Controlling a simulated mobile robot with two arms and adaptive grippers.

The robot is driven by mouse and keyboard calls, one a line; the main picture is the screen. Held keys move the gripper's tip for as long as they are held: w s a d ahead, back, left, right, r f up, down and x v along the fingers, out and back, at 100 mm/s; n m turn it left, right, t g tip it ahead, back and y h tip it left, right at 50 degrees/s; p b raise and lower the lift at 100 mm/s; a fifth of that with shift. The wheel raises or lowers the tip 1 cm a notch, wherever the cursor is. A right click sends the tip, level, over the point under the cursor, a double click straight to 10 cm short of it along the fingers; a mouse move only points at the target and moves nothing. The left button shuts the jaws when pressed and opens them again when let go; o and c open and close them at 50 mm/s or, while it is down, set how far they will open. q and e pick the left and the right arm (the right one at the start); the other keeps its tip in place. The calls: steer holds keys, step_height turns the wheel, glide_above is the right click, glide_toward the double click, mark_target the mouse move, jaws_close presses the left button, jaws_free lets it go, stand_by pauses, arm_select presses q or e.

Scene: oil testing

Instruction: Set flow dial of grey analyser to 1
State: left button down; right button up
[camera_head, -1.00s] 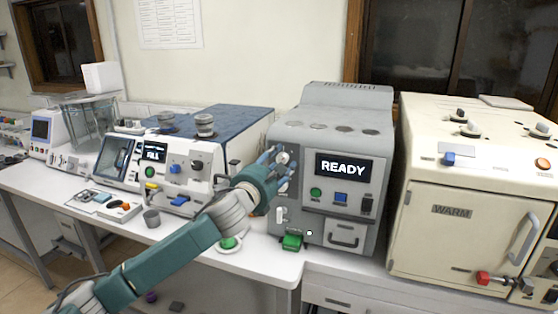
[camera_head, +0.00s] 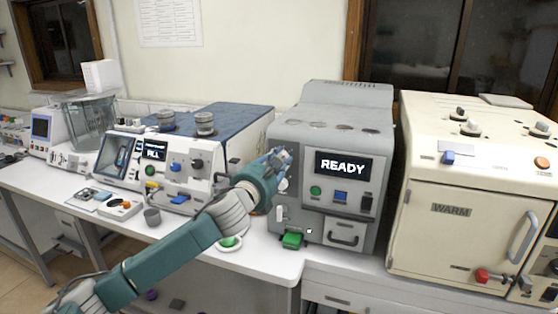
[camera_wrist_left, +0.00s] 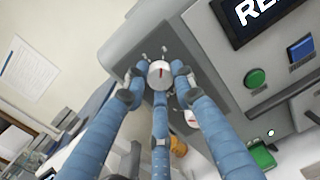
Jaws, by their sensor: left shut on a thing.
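The grey analyser (camera_head: 330,130) stands in the middle of the bench, and its screen (camera_head: 343,167) reads READY. My left gripper (camera_head: 281,158) is at the upper left of its front panel. In the left wrist view, the flow dial (camera_wrist_left: 159,74) is a pale round knob with a red pointer line and small marks around it. My left gripper (camera_wrist_left: 158,70) has its blue fingers closed around this knob. My right gripper is not in view.
On the analyser are a green button (camera_head: 316,191), a blue button (camera_head: 340,196) and a green block (camera_head: 292,240) at its foot. A cream oven (camera_head: 470,200) marked WARM stands at the right.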

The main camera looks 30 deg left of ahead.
arm_select(q)
steer(key=n+p, duration=0.1)
steer(key=n, duration=0.8)
steer(key=n+y, duration=0.1)
steer(key=n, duration=0.9)
steer(key=shift+d+f+p, duration=0.1)
steer(key=shift+f+p, duration=0.1)
steer(key=shift+p, duration=0.2)
steer(key=c, duration=1.4)
jaws_free()
steer(key=shift+c, duration=0.2)
steer(key=shift+r, duration=0.1)
steer(key=v, duration=1.2)
steer(key=shift+f, duration=0.25)
steer(key=shift+f, duration=0.1)
